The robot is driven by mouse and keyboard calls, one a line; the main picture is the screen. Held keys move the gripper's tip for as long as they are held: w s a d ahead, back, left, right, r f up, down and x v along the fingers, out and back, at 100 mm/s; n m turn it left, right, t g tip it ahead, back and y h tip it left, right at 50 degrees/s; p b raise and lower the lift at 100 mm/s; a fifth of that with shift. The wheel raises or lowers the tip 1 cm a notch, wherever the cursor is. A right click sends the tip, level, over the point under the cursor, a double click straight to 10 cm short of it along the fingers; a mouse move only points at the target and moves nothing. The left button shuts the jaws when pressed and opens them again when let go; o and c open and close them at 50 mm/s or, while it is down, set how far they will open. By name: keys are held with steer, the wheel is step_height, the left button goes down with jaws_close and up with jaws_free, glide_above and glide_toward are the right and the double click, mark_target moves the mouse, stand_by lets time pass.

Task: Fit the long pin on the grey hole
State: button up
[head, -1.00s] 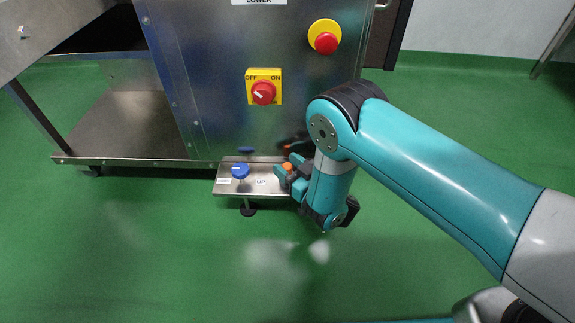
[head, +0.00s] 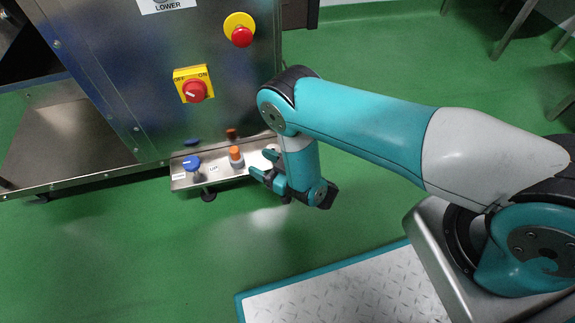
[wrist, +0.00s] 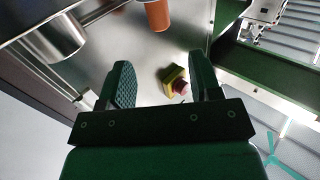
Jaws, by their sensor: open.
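An orange-topped pin (head: 236,153) stands upright in a grey collar on the small steel shelf (head: 222,175). A blue-knobbed pin (head: 191,163) stands on the same shelf to its left. How far each goes into the shelf is hidden. My gripper (head: 263,163) is open and empty, just right of the orange-topped pin and apart from it. In the wrist view my gripper (wrist: 160,82) has its two fingers spread with nothing between them. An orange cylinder (wrist: 158,14) shows beyond the fingers at the top. I cannot tell which pin is the long one.
The steel machine panel (head: 150,80) rises behind the shelf, with a red rotary switch (head: 195,91) and a red emergency button (head: 241,37). A lower frame (head: 75,178) stands to the left. Small labels sit on the shelf.

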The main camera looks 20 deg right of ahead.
steer(key=p+v, duration=0.8)
steer(key=p, duration=0.5)
steer(key=shift+s, duration=0.1)
